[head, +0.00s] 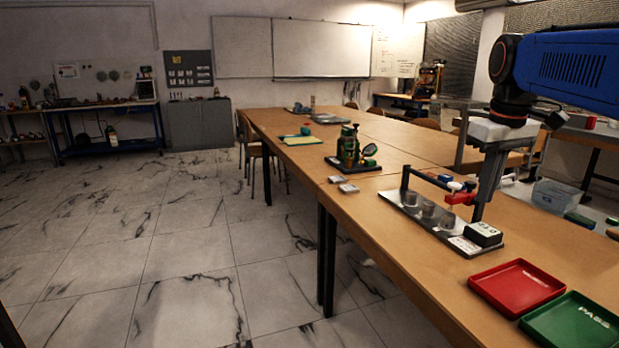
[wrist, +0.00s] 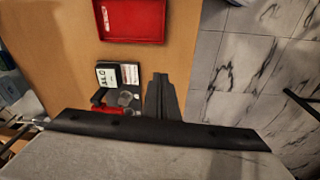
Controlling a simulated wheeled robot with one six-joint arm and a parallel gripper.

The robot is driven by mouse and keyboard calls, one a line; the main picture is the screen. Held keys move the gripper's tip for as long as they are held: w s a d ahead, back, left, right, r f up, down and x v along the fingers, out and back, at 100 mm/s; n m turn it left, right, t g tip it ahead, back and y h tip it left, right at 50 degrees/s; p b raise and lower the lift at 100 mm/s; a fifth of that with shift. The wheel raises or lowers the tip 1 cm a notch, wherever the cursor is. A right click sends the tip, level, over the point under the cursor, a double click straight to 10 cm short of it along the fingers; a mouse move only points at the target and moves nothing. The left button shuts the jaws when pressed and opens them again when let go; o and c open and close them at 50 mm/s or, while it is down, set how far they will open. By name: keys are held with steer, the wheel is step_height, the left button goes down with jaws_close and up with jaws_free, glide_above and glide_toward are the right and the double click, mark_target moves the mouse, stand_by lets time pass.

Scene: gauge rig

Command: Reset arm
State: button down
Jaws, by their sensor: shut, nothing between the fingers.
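My arm (head: 570,70) comes in from the upper right in the head view. My gripper (head: 478,212) points down at the right end of the gauge rig (head: 420,212), its fingers together and empty. In the wrist view the closed fingers (wrist: 160,82) show beside the rig. I cannot tell whether they touch it. The rig has a dark bar, grey cups (head: 427,210), a red part (head: 461,198) and a small box with a display (head: 483,234). My gripper hides part of the rig's back right.
A red tray (head: 517,287) and a green tray marked PASS (head: 575,325) lie at the near right of the wooden table (head: 380,225). A green device (head: 350,150) stands farther back. Small grey blocks (head: 347,188) lie near the left edge. Open floor is at left.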

steer(key=s+a+f+m+t, duration=0.1)
steer(key=s+a+f, duration=0.2)
steer(key=s+f, duration=0.7)
steer(key=s+a+f+m+t, duration=0.1)
steer(key=s+a+f, duration=0.3)
steer(key=s+f, duration=0.6)
step_height(320, 180, down, 4)
steer(key=shift+a+f+m+t, duration=0.1)
steer(key=shift+a+m+t, duration=0.2)
steer(key=shift+t, duration=0.2)
stand_by(1.3)
